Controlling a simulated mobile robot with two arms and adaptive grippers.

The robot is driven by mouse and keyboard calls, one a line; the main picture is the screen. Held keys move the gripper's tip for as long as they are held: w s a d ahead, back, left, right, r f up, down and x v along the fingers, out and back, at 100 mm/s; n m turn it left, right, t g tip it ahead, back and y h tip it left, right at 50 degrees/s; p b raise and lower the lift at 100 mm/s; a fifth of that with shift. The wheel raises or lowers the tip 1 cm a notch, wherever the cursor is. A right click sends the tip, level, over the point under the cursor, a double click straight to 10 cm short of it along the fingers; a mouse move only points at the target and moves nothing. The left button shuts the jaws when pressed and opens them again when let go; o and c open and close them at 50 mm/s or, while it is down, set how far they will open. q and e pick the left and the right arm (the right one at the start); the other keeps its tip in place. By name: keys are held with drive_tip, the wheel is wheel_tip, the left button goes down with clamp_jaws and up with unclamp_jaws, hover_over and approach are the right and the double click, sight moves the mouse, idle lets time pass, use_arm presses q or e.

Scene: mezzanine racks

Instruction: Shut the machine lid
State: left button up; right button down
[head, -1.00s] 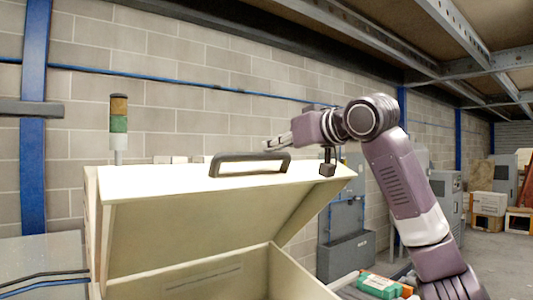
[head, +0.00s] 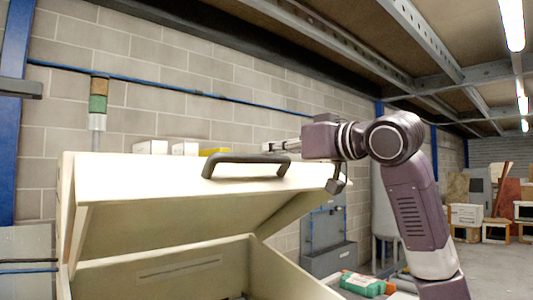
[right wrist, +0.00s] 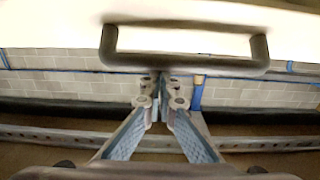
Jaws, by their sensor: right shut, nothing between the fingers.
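The machine lid (head: 125,180) is a cream panel standing open, tilted up over the cream machine body (head: 180,268). A dark handle (head: 245,159) is fixed along the lid's raised edge. It also shows in the right wrist view (right wrist: 215,64), in front of the fingers. My right gripper (head: 270,147) is shut and empty, with its fingertips just above and behind the handle's right part. In the right wrist view its fingers (right wrist: 160,82) meet close to the handle bar. I cannot tell whether they touch it. My left gripper is not in view.
A signal light (head: 98,100) stands behind the machine on the left. White boxes (head: 165,147) show behind the lid, against a block wall. A green and white item (head: 365,284) lies low on the right. Crates (head: 466,214) stand far right, with open floor before them.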

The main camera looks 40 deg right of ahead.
drive_tip(key=s+f+b, duration=0.2)
drive_tip(key=f, duration=0.1)
drive_tip(key=f+b, duration=0.1)
drive_tip(key=f, duration=0.1)
drive_tip(key=shift+s+d+b, duration=0.1)
drive_tip(key=shift+s+b, duration=0.25)
drive_tip(key=shift+s, duration=0.05)
